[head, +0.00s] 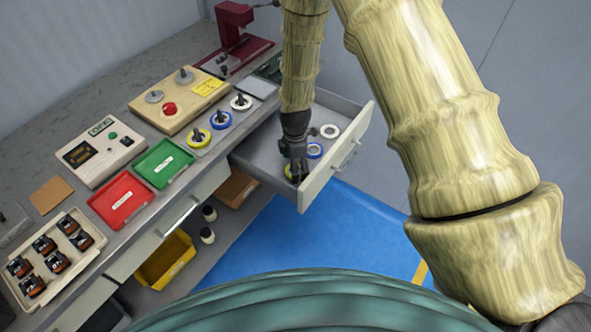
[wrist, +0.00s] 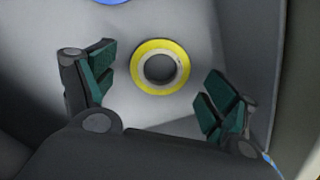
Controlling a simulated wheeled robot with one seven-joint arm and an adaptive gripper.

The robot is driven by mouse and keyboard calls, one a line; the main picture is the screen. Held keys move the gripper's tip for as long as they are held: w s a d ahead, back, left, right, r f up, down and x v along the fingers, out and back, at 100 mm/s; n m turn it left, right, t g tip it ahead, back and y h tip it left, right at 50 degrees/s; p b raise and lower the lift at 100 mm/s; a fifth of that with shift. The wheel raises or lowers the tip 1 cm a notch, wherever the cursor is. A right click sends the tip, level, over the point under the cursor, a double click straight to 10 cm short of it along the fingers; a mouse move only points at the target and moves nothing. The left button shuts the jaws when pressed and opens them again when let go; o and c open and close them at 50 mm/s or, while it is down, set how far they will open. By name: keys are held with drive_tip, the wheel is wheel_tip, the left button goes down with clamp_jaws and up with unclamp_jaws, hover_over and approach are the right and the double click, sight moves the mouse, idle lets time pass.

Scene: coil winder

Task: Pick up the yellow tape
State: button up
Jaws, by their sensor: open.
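A yellow tape roll (wrist: 160,45) lies flat on the grey floor of an open drawer (head: 262,161). In the wrist view it sits between and just beyond the fingertips of my gripper (wrist: 154,83). The fingers are spread and apart from the roll. In the head view my gripper (head: 294,168) is down inside the drawer and hides most of the yellow tape (head: 288,172). A blue tape roll (head: 315,150) and a white tape roll (head: 330,131) lie farther along the drawer.
The drawer front (head: 338,158) and side walls stand close around my gripper. On the bench are a red tray (head: 119,200), a green tray (head: 163,164), a control box and a beige tray of parts. A yellow bin (head: 165,260) sits below.

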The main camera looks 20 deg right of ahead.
drive_tip(key=shift+f, duration=0.5)
drive_tip(key=c, duration=1)
